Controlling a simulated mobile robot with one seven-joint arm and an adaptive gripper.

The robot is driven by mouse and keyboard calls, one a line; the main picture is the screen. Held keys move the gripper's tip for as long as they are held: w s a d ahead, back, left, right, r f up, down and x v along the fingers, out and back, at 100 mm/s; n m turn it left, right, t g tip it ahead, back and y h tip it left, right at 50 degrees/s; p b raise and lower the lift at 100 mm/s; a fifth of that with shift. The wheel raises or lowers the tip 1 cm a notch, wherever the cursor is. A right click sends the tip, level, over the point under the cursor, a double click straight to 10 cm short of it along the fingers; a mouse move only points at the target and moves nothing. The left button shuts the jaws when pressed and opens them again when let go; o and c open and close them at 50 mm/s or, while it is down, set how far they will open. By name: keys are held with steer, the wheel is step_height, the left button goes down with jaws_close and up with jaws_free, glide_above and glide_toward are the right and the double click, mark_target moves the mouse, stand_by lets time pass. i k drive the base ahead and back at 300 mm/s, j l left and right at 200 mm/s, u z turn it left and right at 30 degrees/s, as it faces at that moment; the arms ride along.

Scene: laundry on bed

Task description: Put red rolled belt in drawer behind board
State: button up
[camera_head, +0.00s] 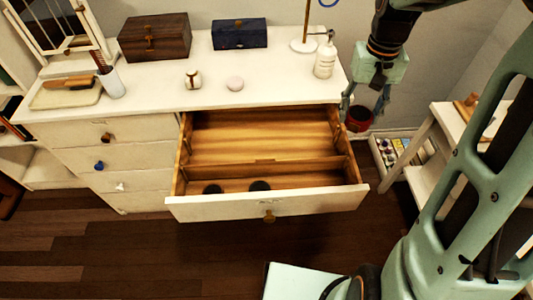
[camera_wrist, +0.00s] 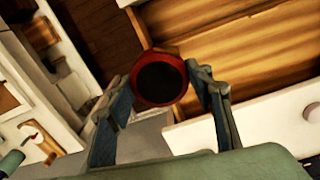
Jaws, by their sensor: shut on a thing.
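The red rolled belt (camera_head: 359,119) is a red ring with a dark centre, and it shows large in the wrist view (camera_wrist: 159,80). My gripper (camera_head: 361,108) is shut on it and holds it in the air just right of the open drawer. In the wrist view one finger of my gripper (camera_wrist: 160,88) lies on each side of the belt. The drawer (camera_head: 270,209) is pulled out, and its wooden inside shows. A low board (camera_head: 300,168) runs across it and splits it into a front and a back part. The back part looks empty.
Two dark round things (camera_head: 260,186) lie in the front part of the drawer. The dresser top (camera_head: 280,90) holds a brown box (camera_head: 154,38), a blue box (camera_head: 239,34) and a white bottle (camera_head: 325,58). A small white side table (camera_head: 450,130) stands to the right.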

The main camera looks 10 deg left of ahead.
mark_target(234, 161)
steer(key=i+j+u, duration=0.1)
steer(key=j+u, duration=0.25)
steer(key=i+j+u, duration=0.15)
steer(key=j+u, duration=0.2)
steer(key=i+j+u, duration=0.2)
steer(key=j+u, duration=0.15)
